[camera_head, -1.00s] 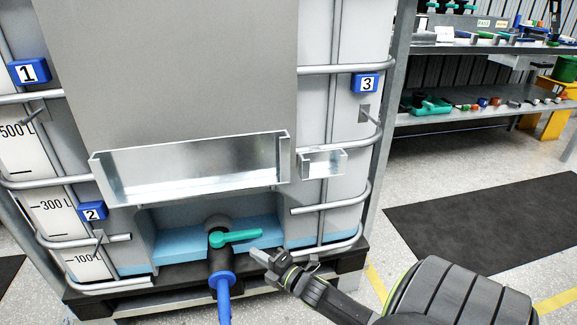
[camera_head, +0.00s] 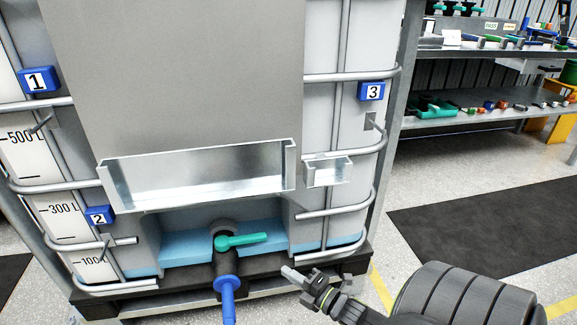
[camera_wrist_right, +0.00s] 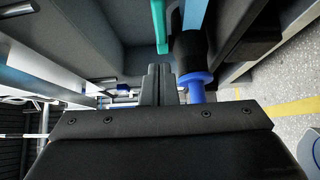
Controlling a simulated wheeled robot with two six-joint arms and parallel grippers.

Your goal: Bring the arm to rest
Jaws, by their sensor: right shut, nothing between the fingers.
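My right gripper (camera_head: 290,273) is at the lower middle of the head view, in front of the pallet and to the right of the valve. It is shut and holds nothing. Its closed fingers also show in the right wrist view (camera_wrist_right: 158,85). The valve's green handle (camera_head: 242,240) lies sideways, pointing right, and the gripper is apart from it. A blue hose (camera_head: 228,300) hangs from the black valve outlet. In the right wrist view the green handle (camera_wrist_right: 160,25) and the blue fitting (camera_wrist_right: 196,85) are beyond the fingers. My left gripper is not in view.
A caged tank on a dark pallet (camera_head: 345,266) fills the left, with blue tags and metal bars. An empty metal tray (camera_head: 200,180) and a small metal box (camera_head: 328,172) are on its front. Shelves (camera_head: 480,118) with parts stand at the back right. A dark mat (camera_head: 490,225) lies on the floor.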

